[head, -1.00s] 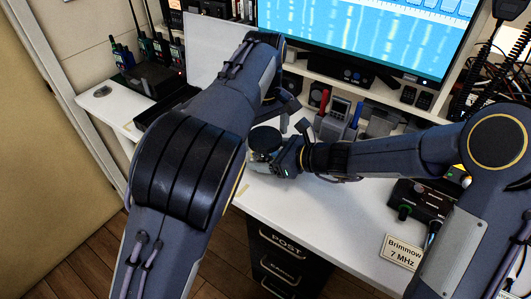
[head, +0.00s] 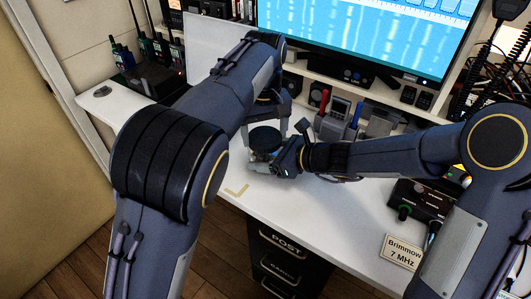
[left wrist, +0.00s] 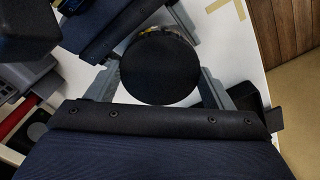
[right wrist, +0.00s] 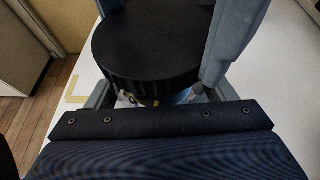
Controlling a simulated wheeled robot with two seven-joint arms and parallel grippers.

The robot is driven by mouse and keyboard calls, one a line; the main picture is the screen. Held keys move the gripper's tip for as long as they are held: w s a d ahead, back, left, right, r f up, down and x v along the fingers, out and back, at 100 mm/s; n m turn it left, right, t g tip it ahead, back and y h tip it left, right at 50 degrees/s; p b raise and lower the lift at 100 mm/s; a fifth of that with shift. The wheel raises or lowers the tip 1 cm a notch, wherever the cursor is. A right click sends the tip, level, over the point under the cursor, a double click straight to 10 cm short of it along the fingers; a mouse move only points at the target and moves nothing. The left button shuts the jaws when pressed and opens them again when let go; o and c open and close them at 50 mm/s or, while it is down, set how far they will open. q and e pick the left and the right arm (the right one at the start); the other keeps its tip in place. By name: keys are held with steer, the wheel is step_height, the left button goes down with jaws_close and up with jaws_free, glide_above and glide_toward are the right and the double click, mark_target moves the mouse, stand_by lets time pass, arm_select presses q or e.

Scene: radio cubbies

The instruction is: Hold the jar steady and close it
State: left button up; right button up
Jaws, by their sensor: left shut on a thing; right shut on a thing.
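The jar has a round black lid (head: 265,138) at its top and a clear glass body (head: 259,159) below, upright near the desk's front edge. My left gripper (head: 267,127) points down from above and is shut on the lid; its two fingers flank the lid (left wrist: 160,68) in the left wrist view. My right gripper (head: 279,158) comes from the right and is shut on the jar body. In the right wrist view the lid (right wrist: 145,45) hides most of the glass (right wrist: 182,97). I cannot tell whether the lid is fully seated.
A pen holder (head: 338,122) with red and blue pens stands behind the jar. The monitor (head: 370,35) is at the back. A yellowish corner mark (head: 237,191) lies on the white desk (head: 290,205) in front.

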arm_select(q)
steer(key=o, duration=1.1)
steer(key=shift+r, duration=0.1)
steer(key=shift+r, duration=2.2)
steer(key=shift+o, duration=0.3)
step_height(320, 180, up, 8)
steer(key=shift+f, duration=0.25)
